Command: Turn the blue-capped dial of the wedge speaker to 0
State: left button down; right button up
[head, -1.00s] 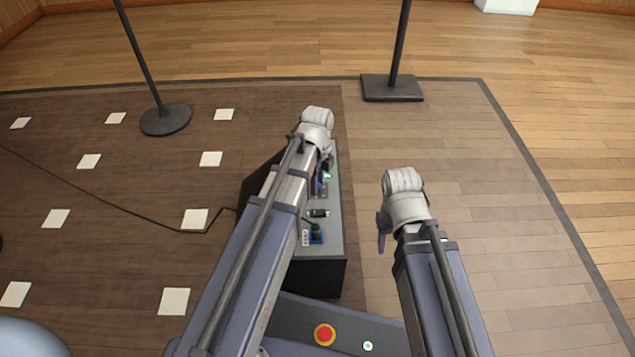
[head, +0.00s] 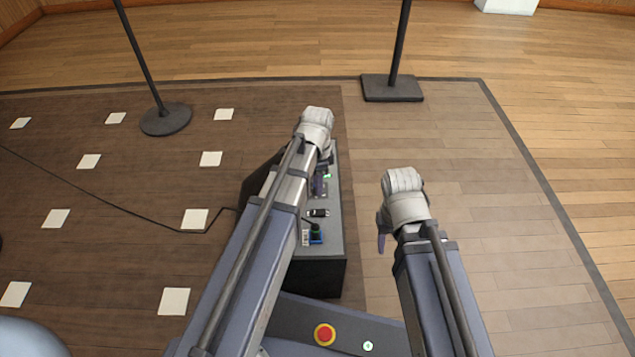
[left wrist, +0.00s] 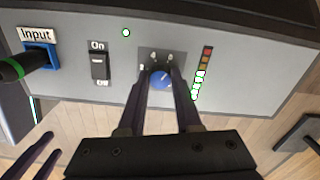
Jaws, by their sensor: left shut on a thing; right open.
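The wedge speaker (head: 332,230) stands on the floor below my arms, its grey control panel (left wrist: 225,110) facing up. In the left wrist view the blue-capped dial (left wrist: 161,79) sits on a dark plate with small marks around it; a pale line on the cap points up and to the right. My left gripper (left wrist: 160,92) is shut on the dial, one finger on each side. In the head view my left gripper (head: 319,184) is partly hidden by its own arm, and the dial is hidden. My right gripper (head: 383,232) is open and empty, right of the speaker.
The panel also has an On/Off switch (left wrist: 100,67), an Input socket (left wrist: 40,57) with a cable plug, a green light (left wrist: 126,33) and a level meter (left wrist: 201,75). Stands with dark bases (head: 166,119) are farther back. The floor right of the speaker is clear.

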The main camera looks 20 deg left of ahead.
pick_arm(q)
jog(key=n, duration=0.4)
jog(key=shift+n, duration=0.3)
jog(key=n, duration=0.4)
jog(key=shift+n, duration=0.3)
jog(key=n, duration=0.4)
jog(key=shift+n, duration=0.3)
jog(key=n, duration=1.2)
jog(key=shift+n, duration=0.3)
jog(key=n, duration=0.3)
jog(key=shift+n, duration=2.2)
